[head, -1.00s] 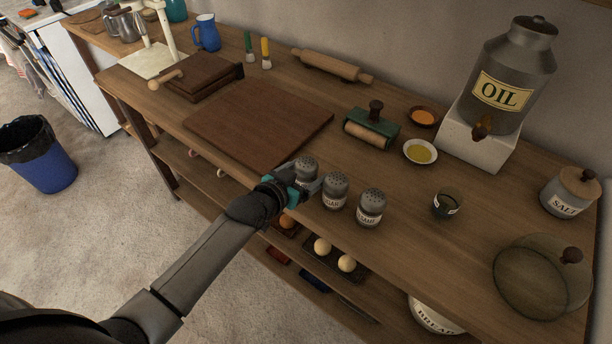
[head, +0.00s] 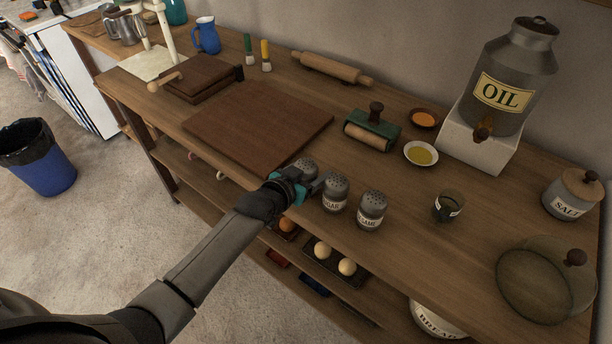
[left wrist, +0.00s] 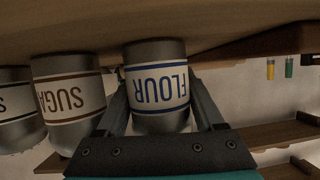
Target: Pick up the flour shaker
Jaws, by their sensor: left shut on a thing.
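The flour shaker (head: 307,167) is a grey metal shaker with a perforated top, at the left end of a row near the counter's front edge. In the left wrist view the flour shaker (left wrist: 157,88) shows its white label with blue FLOUR lettering, upside down. My left gripper (head: 307,184) is shut on it, one finger on each side. In the head view the gripper hides much of its lower body. I cannot tell whether its base is clear of the counter. My right gripper is not in view.
The sugar shaker (head: 335,192) stands close to the right of the gripper, with another shaker (head: 371,208) beyond it. A brown board (head: 258,122) lies behind and to the left. A small dark cup (head: 448,205) stands farther right. Shelves with eggs are below the counter.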

